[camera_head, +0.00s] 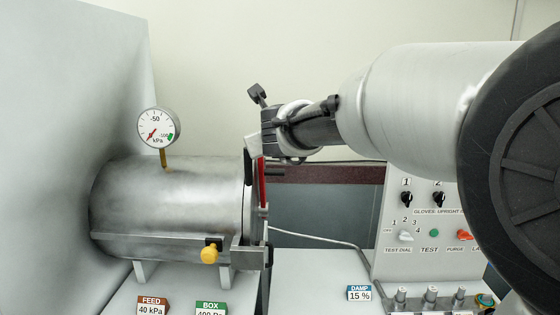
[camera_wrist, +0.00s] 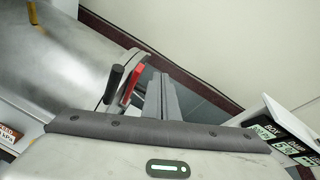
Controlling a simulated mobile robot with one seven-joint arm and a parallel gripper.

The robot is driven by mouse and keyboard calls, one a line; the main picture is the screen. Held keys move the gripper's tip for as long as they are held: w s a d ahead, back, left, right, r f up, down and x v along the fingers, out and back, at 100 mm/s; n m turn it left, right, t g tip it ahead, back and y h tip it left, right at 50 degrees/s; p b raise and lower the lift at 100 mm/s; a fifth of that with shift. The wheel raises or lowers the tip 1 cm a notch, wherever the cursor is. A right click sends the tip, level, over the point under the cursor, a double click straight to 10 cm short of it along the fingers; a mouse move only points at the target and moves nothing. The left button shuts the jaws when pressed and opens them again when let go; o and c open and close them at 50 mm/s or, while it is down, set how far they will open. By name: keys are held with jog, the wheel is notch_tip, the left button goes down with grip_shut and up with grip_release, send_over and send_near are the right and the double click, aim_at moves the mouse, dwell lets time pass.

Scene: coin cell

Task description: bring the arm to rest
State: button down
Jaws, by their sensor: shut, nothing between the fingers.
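My gripper (camera_head: 254,145) is at the right end of a horizontal metal cylinder (camera_head: 168,200), above and close to its door end. In the wrist view the two grey fingers of my gripper (camera_wrist: 159,92) lie together, shut, with nothing between them. A red handle (camera_head: 262,183) stands at the cylinder's door just below the gripper. In the wrist view the red handle (camera_wrist: 132,84) and a black handle (camera_wrist: 113,83) are left of the fingers. I cannot tell whether the fingers touch the door. My arm (camera_head: 410,110) reaches in from the right.
A pressure gauge (camera_head: 158,127) stands on the cylinder. A yellow knob (camera_head: 209,254) sticks out at its lower front. A control panel (camera_head: 425,235) with switches stands at the right, below my arm. A pale wall (camera_head: 70,120) rises at the left.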

jog(key=s+d+f+n+g+y, duration=0.15)
jog(key=s+n+y, duration=0.25)
jog(key=s+n, duration=1.25)
jog(key=s+d+f+n+g+h, duration=0.2)
jog(key=s+d+f+n+g, duration=0.1)
jog(key=s+d+f+n, duration=0.4)
jog(key=s+d+f+n+g+h, duration=0.3)
jog(key=s+d+f+n, duration=0.4)
jog(key=s, duration=0.6)
jog(key=shift+s+d+f+g, duration=0.2)
jog(key=shift+f+g, duration=0.55)
jog(key=shift+f, duration=0.2)
jog(key=shift+n, duration=0.25)
